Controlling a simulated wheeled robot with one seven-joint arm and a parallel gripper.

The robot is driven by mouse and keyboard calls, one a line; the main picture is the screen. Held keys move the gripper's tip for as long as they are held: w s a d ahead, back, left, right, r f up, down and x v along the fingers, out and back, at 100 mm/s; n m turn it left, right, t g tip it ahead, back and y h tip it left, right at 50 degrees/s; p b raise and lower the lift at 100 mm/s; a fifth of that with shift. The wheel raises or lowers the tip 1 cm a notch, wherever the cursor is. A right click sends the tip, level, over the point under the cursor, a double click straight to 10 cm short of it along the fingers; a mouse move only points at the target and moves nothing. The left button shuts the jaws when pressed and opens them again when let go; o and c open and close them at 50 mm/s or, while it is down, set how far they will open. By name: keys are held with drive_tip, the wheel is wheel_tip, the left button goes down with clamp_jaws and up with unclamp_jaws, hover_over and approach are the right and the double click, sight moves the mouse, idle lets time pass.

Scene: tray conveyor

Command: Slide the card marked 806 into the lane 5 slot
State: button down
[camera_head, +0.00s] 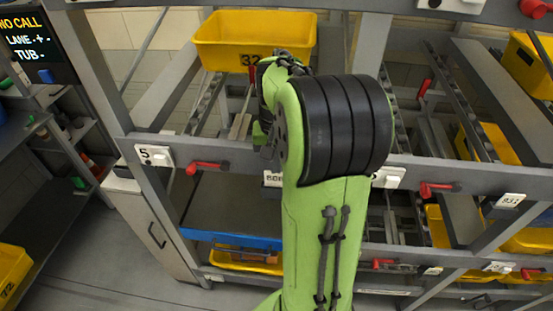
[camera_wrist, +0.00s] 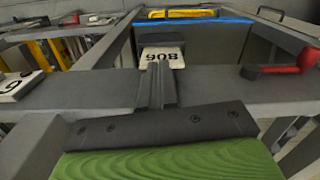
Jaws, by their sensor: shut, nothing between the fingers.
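The white card marked 806 (camera_wrist: 162,60) shows upside down in the wrist view, just beyond my fingertips at the shelf's grey front beam. My gripper (camera_wrist: 158,88) is shut and empty, its dark fingers pointing at the card and covering its near edge. Whether they touch it, and how deep the card sits, I cannot tell. The lane 5 plate (camera_head: 153,155) is farther left on the same beam.
A red lever (camera_head: 207,167) sits between the lane 5 plate and the card; it also shows right in the wrist view (camera_wrist: 284,67). Another number plate (camera_head: 388,178) is right of my arm. A yellow tub (camera_head: 210,42) stands above. Open floor lies left.

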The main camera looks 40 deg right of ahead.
drive_tip(key=shift+w+a+r, duration=0.1)
drive_tip(key=shift+w+a, duration=0.05)
drive_tip(key=shift+f, duration=0.4)
wheel_tip(320, 180, up, 4)
drive_tip(key=p, duration=0.3)
drive_tip(key=shift+f, duration=0.25)
wheel_tip(320, 180, up, 15)
drive_tip(key=p, duration=0.2)
